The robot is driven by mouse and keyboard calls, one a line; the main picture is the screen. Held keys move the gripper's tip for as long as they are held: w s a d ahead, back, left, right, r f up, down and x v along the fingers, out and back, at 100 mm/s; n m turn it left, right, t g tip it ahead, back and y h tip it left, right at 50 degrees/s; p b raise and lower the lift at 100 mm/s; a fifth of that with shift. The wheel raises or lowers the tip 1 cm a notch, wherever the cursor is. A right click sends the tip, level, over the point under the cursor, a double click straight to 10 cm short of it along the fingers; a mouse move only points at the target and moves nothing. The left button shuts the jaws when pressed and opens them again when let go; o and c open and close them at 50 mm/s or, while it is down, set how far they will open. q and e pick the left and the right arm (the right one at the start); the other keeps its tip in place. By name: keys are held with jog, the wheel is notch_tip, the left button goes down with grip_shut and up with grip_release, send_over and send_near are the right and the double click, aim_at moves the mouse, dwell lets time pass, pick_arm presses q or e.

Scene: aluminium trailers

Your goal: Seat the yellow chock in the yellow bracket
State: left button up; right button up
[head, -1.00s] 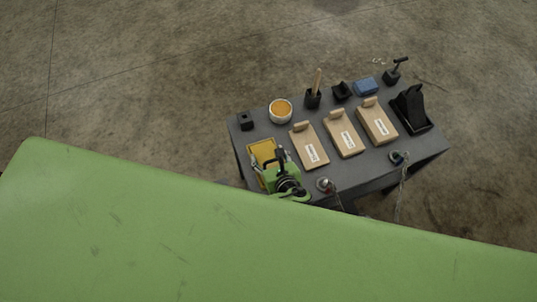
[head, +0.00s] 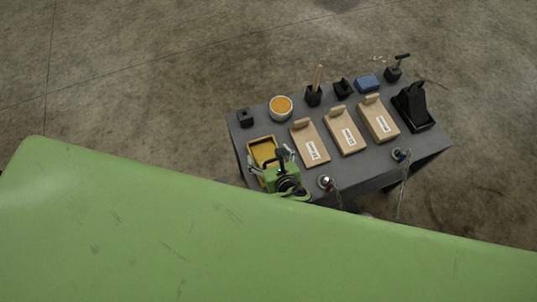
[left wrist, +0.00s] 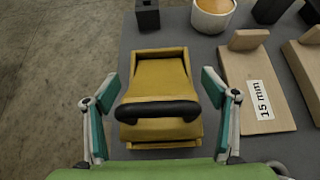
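The yellow chock (head: 262,150) lies at the left end of a dark grey table. My left gripper (head: 276,158) is over the near end of the chock. In the left wrist view its fingers (left wrist: 161,86) stand wide open, one on each side of the chock, with visible gaps beside the handle. My right gripper is not in view.
The table (head: 372,164) holds several labelled wooden blocks (head: 346,138) just right of the chock. Behind them stand a white pot with orange contents (head: 281,107), a small black block (head: 245,119), black holders and a blue box (head: 367,82). Concrete floor surrounds the table.

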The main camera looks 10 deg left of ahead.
pick_arm(q)
jog(key=shift+s, duration=0.2)
jog(key=v, duration=1.1)
jog(key=shift+s+d+r, duration=0.2)
jog(key=shift+s+r, duration=0.05)
